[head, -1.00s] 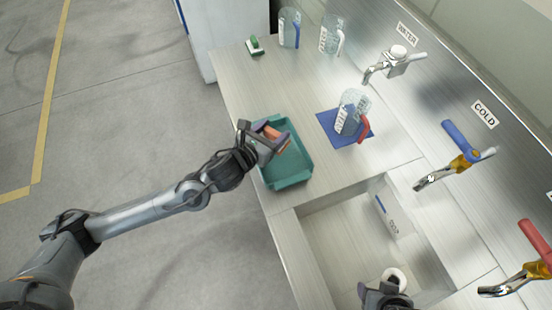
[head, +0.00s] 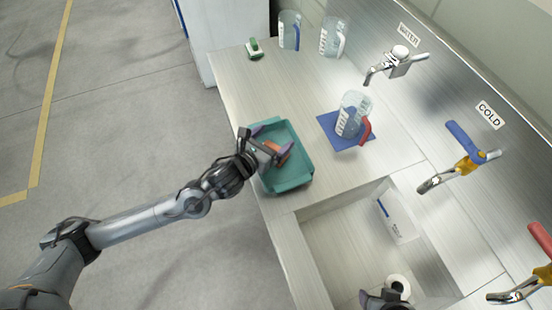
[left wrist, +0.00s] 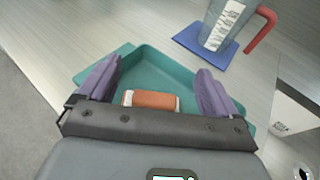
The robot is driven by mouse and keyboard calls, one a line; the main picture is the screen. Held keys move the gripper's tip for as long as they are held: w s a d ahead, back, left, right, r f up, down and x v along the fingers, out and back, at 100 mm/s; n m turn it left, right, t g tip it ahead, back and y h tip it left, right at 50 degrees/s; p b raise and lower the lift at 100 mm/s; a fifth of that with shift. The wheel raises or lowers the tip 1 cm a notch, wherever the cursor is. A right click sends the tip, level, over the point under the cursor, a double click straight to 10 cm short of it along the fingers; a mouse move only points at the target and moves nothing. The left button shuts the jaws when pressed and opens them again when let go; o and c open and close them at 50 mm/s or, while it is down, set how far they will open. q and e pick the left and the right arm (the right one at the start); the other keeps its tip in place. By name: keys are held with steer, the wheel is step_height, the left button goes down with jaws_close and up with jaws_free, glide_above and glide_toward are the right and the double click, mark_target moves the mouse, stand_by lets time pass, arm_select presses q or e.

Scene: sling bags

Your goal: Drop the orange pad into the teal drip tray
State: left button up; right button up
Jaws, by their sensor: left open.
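The teal drip tray (head: 296,178) sits on the counter left of the sink; it also fills the middle of the left wrist view (left wrist: 160,65). The orange pad (head: 279,152) is inside the tray's outline, partly covered by my left gripper (head: 273,139). In the left wrist view the pad (left wrist: 150,99) shows orange with whitish ends, between and below the spread purple fingers, apart from both. My left gripper is open over the tray. My right gripper (head: 385,299) shows only partly at the bottom edge over the sink; its fingers are not clear.
A clear jug with a red handle (head: 353,115) stands on a blue mat (head: 329,125) right of the tray. Two more jugs (head: 289,30) and a green brush (head: 254,48) are at the back. Taps (head: 468,162) line the right wall. A white box (head: 396,218) stands in the sink.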

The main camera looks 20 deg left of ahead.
arm_select(q)
steer(key=v, duration=1)
steer(key=shift+s+r, duration=0.2)
steer(key=shift+s, duration=0.15)
steer(key=shift+a, duration=0.1)
